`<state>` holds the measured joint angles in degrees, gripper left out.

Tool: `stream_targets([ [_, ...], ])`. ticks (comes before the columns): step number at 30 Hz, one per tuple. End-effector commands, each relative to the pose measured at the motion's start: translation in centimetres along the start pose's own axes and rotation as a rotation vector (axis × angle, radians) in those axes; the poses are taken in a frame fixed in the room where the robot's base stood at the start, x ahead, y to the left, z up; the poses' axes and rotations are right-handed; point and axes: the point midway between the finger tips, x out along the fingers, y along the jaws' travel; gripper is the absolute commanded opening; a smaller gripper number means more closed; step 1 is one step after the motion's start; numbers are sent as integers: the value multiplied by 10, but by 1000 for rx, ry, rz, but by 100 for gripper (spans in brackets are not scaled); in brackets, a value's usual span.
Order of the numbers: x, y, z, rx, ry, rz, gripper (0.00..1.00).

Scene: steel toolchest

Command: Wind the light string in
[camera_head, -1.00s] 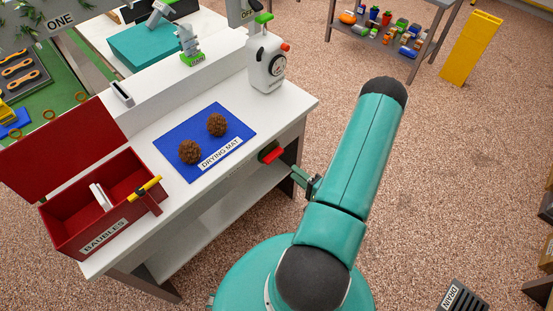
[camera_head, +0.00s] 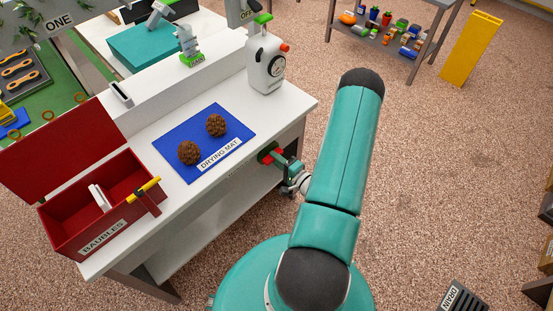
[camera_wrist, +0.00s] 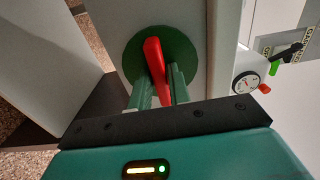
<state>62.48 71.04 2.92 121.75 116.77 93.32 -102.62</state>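A red crank handle (camera_wrist: 155,58) sits on a round green disc (camera_wrist: 187,49) on the end of the white workbench. In the head view the red handle (camera_head: 267,158) shows at the bench's front edge, partly covered by my gripper (camera_head: 282,163). In the wrist view my gripper (camera_wrist: 160,80) has its two green fingers on either side of the handle, close to it. I cannot tell whether both fingers press on it. The light string itself is not clearly seen.
On the workbench (camera_head: 110,255) lie a blue drying mat (camera_head: 175,135) with two brown cones and an open red baubles box (camera_head: 60,235). A white dispenser (camera_head: 265,65) with a dial stands at the bench's far end.

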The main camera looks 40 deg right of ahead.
Motion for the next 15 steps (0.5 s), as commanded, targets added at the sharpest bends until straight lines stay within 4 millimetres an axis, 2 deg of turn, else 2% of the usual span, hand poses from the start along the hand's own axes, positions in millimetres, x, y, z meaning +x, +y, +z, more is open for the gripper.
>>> stream_targets([
  [1, 0, 0, 0, 0, 0, 0, 9],
  [3, 0, 0, 0, 0, 0, 0, 0],
  [15, -1, 0, 0, 48, 2, -1, 0],
])
